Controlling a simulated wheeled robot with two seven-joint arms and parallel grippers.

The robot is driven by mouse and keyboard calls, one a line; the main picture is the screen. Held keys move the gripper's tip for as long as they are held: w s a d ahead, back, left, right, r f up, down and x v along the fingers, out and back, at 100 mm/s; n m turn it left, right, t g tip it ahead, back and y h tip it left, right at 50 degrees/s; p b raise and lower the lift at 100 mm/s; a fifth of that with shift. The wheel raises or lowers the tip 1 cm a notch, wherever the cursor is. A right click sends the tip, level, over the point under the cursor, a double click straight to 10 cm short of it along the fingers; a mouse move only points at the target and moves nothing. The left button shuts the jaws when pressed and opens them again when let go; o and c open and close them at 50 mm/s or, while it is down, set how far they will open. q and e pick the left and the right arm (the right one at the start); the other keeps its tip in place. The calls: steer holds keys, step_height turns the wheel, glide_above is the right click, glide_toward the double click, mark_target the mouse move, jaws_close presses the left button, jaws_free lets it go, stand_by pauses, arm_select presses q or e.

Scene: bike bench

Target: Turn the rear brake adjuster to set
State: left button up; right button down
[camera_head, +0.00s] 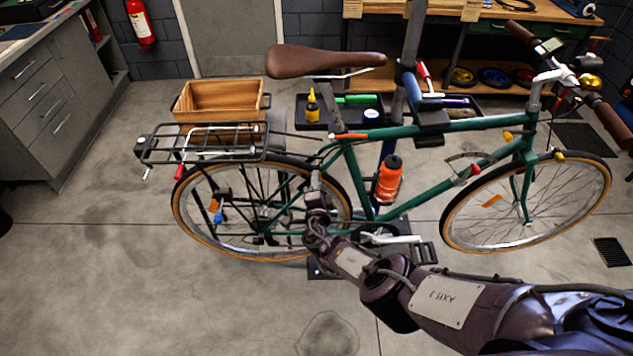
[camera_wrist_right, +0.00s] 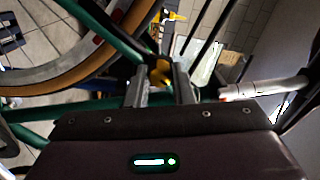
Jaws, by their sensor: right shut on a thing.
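A green bicycle (camera_head: 440,173) with a brown saddle hangs in a repair stand, its rear wheel at the left. My right arm reaches in from the lower right. My right gripper (camera_head: 316,180) is at the frame near the front of the rear wheel, below the saddle. In the right wrist view, the gripper's two fingers (camera_wrist_right: 160,88) close around a small golden-yellow part, which looks like the rear brake adjuster (camera_wrist_right: 160,70). The fingers cover part of it. In the head view the adjuster is hidden by the gripper. My left gripper is not in view.
A black rear rack (camera_head: 205,142) and the rear wheel (camera_head: 183,222) are close to the gripper. A wooden crate (camera_head: 220,95) and a tool tray (camera_head: 306,123) stand behind. An orange bottle (camera_head: 389,180) is on the frame. The floor at the left front is clear.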

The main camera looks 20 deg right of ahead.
steer(key=c, duration=1.3)
jaws_free()
steer(key=shift+d, duration=0.1)
steer(key=shift+o, duration=0.2)
steer(key=p+v, duration=0.4)
steer(key=v, duration=0.4)
steer(key=shift+p, duration=0.35)
